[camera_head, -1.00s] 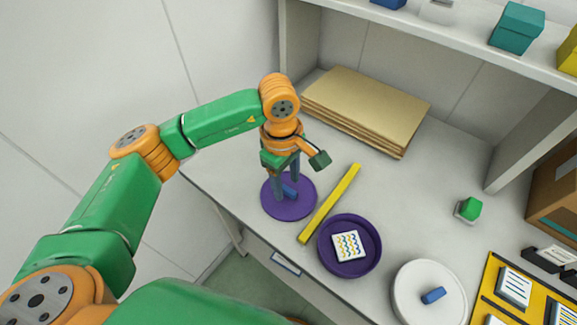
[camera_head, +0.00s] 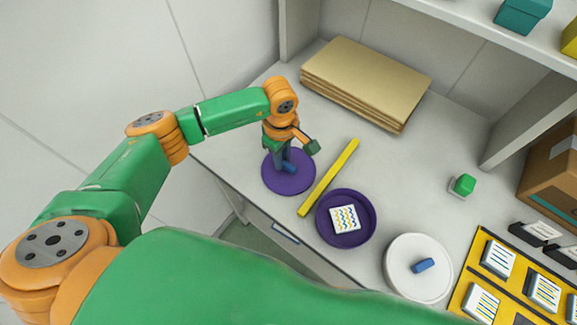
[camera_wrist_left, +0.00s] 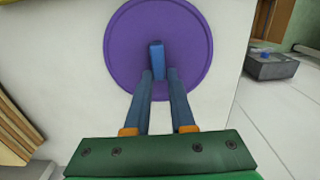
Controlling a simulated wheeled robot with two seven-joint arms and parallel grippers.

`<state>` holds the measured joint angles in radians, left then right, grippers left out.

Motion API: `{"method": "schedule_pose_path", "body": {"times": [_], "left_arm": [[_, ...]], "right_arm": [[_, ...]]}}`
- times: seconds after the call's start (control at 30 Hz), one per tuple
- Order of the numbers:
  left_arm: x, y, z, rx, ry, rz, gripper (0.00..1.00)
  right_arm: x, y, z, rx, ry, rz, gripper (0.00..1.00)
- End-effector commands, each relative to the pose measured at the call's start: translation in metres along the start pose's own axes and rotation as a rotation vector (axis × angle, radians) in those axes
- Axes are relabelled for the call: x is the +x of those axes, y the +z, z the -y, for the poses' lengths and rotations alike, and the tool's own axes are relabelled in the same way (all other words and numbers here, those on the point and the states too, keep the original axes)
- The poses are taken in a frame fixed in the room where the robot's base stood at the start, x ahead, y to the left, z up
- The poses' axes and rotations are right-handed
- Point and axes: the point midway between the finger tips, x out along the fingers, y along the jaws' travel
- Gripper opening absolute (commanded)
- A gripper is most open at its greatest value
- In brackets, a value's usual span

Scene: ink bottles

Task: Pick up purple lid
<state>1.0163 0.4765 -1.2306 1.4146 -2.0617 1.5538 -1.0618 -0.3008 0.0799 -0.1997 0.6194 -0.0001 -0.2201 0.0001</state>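The purple lid (camera_head: 274,184) is a flat round disc with a blue bar handle (camera_head: 289,167), lying on the white table left of the yellow bar. My left gripper (camera_head: 284,165) points down over it with its blue-grey fingers at the handle. In the left wrist view the lid (camera_wrist_left: 125,45) lies ahead of the gripper (camera_wrist_left: 159,72), and the handle (camera_wrist_left: 157,52) sits between the fingertips with no clear gap on either side. The gripper looks shut on the handle. I see no gap under the lid. My right gripper is not in view.
A yellow bar (camera_head: 330,177) lies close to the lid's right. Beyond it are a purple dish (camera_head: 323,232) with a patterned tile and a white lid (camera_head: 400,270) with a blue handle. Stacked brown boards (camera_head: 365,80) lie behind. The table's front edge is near.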

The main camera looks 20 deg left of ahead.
Motion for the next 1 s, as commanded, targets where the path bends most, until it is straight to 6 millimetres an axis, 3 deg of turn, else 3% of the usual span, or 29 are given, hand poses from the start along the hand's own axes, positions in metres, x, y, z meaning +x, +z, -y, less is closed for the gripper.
{"method": "schedule_pose_path", "body": {"times": [0.03,0.07,0.37,0.53,0.63,0.87,1.0], "left_arm": [[0.0,0.0,0.0,0.0,0.0,0.0,0.06],[0.0,0.0,0.0,0.0,0.0,0.0,0.0],[0.0,0.0,0.0,0.0,0.0,0.0,0.0],[-0.009,0.0,-0.001,0.002,0.005,0.0,0.0],[-0.026,-0.001,-0.002,0.003,0.009,-0.003,0.0],[-0.088,0.036,0.035,0.008,0.009,-0.002,0.0],[-0.104,0.064,0.063,0.011,0.006,0.0,0.0]], "right_arm": [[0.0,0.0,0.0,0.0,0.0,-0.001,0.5],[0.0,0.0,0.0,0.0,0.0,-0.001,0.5],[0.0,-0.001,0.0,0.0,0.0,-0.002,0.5],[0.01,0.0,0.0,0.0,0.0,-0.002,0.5],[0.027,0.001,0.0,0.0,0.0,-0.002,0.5],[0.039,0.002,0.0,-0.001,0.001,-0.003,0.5],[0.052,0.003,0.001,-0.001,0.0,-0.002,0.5]]}}
